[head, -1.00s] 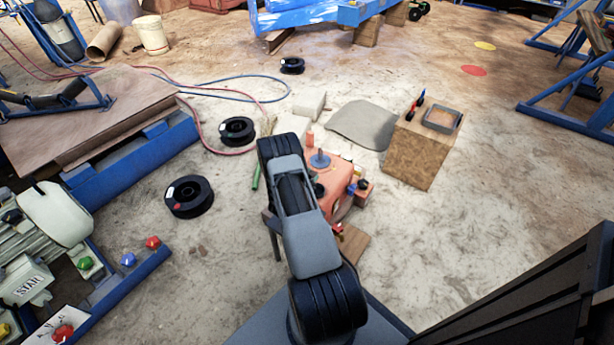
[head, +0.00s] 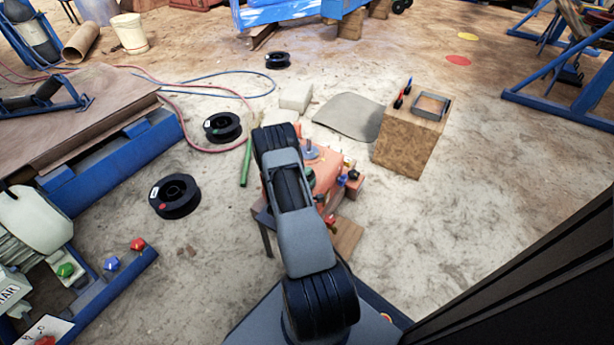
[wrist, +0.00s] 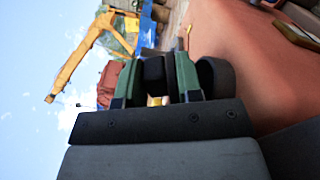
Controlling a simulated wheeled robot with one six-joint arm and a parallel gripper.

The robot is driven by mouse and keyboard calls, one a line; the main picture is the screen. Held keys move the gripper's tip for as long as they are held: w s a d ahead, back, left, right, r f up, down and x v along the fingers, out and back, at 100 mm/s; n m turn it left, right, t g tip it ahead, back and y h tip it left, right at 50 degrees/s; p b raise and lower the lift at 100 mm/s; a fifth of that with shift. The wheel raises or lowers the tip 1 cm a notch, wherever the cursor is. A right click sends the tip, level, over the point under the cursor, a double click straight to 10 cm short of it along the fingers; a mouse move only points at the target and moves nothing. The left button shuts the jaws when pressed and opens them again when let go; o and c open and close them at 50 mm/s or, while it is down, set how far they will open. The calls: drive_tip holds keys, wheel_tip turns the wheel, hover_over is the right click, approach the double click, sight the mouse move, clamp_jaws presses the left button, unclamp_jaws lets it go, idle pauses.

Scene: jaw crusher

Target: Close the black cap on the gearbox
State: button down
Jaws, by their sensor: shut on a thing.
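The orange-red gearbox (head: 333,166) stands on the floor just beyond my arm in the head view, which hides its left part. Its red casing (wrist: 275,60) fills the right of the wrist view. My gripper (wrist: 155,72) has green-faced fingers shut on a small black block, which seems to be part of the black cap (wrist: 153,76). A black round rim (wrist: 215,78) sits on the casing just right of the right finger. I cannot tell whether block and rim are joined.
A wooden block (head: 405,146) with a grey tray (head: 433,105) stands right of the gearbox. A grey mat (head: 348,116) lies behind. The floor at right is mostly clear.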

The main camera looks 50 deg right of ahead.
drive_tip(key=shift+w, duration=0.1)
drive_tip(key=shift+r, duration=0.1)
idle(0.4)
drive_tip(key=c, duration=1)
unclamp_jaws()
drive_tip(key=shift+o, duration=0.2)
drive_tip(key=shift+a, duration=0.1)
drive_tip(key=a+p, duration=0.1)
drive_tip(key=a, duration=0.3)
drive_tip(key=s+a+p, duration=0.1)
drive_tip(key=a, duration=0.4)
drive_tip(key=s+a+p, duration=0.1)
drive_tip(key=a, duration=0.3)
drive_tip(key=shift+s+a, duration=0.2)
drive_tip(key=shift+s, duration=0.05)
